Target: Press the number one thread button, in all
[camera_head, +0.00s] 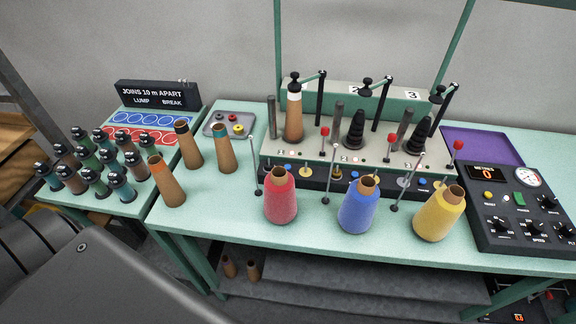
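The winding machine (330,152) stands at the back of the green table, with three stations side by side. Plates 2 and 3 (412,95) show on its back panel; a plate 1 is not visible. The left station holds a brown cone with a white band (294,115). Neither of my grippers is in view.
A black control box (512,212) with a display reading 0 is at right. Empty brown cones (224,150) and several dark-capped spools (93,184) stand at left.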

